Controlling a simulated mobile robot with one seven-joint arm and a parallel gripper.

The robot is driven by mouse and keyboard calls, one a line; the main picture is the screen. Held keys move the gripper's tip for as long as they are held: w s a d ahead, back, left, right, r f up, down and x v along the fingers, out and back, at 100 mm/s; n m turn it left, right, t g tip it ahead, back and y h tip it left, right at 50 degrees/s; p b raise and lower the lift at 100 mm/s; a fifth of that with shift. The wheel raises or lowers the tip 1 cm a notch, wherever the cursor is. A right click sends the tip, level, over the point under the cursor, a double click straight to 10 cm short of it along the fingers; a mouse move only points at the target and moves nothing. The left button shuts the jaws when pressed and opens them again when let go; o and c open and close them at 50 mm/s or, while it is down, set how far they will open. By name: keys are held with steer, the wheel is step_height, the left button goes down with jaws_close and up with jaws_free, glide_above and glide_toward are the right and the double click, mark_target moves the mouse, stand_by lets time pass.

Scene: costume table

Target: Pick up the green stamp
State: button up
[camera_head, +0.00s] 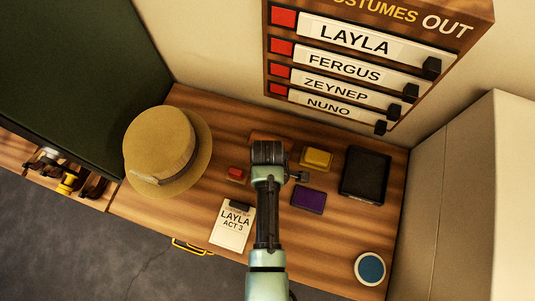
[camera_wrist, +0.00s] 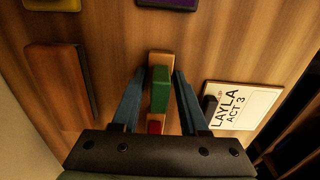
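The green stamp (camera_wrist: 160,90) shows in the wrist view as an upright green block beside a pale wooden part, in the middle of the picture. My gripper (camera_wrist: 160,76) is open, with one blue finger on each side of the stamp. A narrow gap seems to show on both sides, but I cannot tell if either finger touches it. In the head view my gripper (camera_head: 268,152) is over the table, and the green stamp is hidden behind it and my arm. A red stamp (camera_head: 236,173) lies just left of my gripper; red also shows below the green in the wrist view (camera_wrist: 155,126).
Close by are a wooden block (camera_wrist: 60,85), a yellow pad (camera_head: 316,158), a purple pad (camera_head: 309,200), and a Layla card (camera_head: 233,226). A hat (camera_head: 165,150) stands left, a black box (camera_head: 365,174) right. A blue-topped round container (camera_head: 370,268) is near the front right.

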jaws_close()
steer(key=shift+r, duration=0.1)
step_height(320, 180, up, 10)
steer(key=shift+f+b, duration=0.1)
steer(key=shift+b, duration=0.25)
